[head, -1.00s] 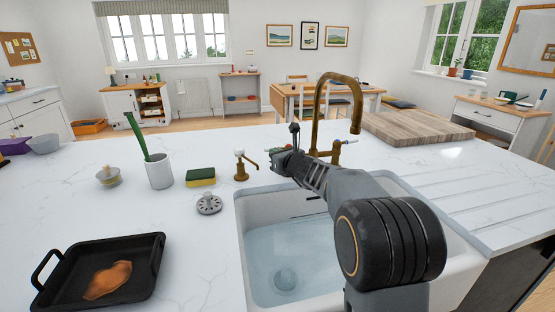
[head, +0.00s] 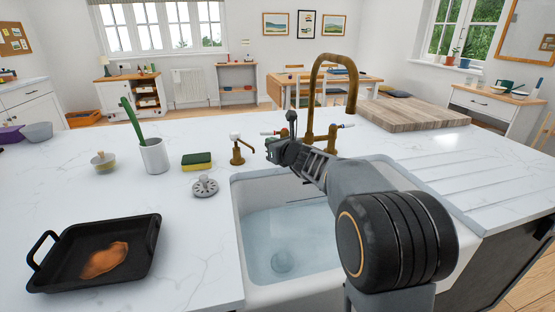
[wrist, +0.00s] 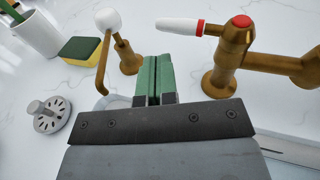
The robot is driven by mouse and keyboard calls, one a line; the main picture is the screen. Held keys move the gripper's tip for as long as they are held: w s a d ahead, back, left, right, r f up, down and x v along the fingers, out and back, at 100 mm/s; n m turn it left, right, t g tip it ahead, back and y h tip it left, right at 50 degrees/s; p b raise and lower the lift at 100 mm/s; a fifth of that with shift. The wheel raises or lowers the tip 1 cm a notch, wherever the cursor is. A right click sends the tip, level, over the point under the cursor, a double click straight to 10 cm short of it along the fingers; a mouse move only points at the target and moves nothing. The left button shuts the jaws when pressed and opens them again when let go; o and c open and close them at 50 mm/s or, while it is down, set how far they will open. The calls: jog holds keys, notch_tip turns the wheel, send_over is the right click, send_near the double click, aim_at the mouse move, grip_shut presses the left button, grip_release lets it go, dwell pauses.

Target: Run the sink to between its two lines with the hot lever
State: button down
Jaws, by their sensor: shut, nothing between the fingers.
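The white sink (head: 240,215) holds clear water (head: 300,225), with the drain visible through it. I cannot make out its two lines. The brass tap (head: 353,85) stands behind the sink. Its hot lever (head: 267,132) has a white handle with a red ring and points left; it also shows in the wrist view (wrist: 185,26). The blue-marked lever (head: 345,125) is on the right. My gripper (head: 272,150) is shut and empty, in front of the hot lever. Its green fingers (wrist: 154,80) appear apart from the lever. My arm hides part of the sink and any stream.
A brass pump with a white knob (head: 236,148) stands close left of my gripper. A sponge (head: 197,160), a strainer plug (head: 205,186) and a black pan (head: 98,255) are farther left. A wooden board (head: 410,112) lies behind right.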

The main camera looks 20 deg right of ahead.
jog(key=s+r, duration=0.1)
jog(key=s, duration=0.9)
jog(key=s+a+f+n+g+y+p, duration=0.15)
jog(key=s+f+n+g, duration=0.35)
jog(key=n, duration=0.5)
jog(key=s+a+f+n+g+h+p, duration=0.1)
jog(key=s+a+f+n+g+p, duration=0.2)
jog(key=s+n, duration=0.5)
jog(key=s+d+r+n+g+h+p, duration=0.4)
jog(key=s+r+n+h+p, duration=0.2)
jog(key=s+n+p, duration=0.5)
notch_tip(320, 180, up, 2)
jog(key=n+p, duration=0.1)
jog(key=n, duration=0.2)
jog(key=shift+s+d+p, duration=0.15)
jog(key=shift+s+p, duration=0.05)
jog(key=shift+p, duration=0.2)
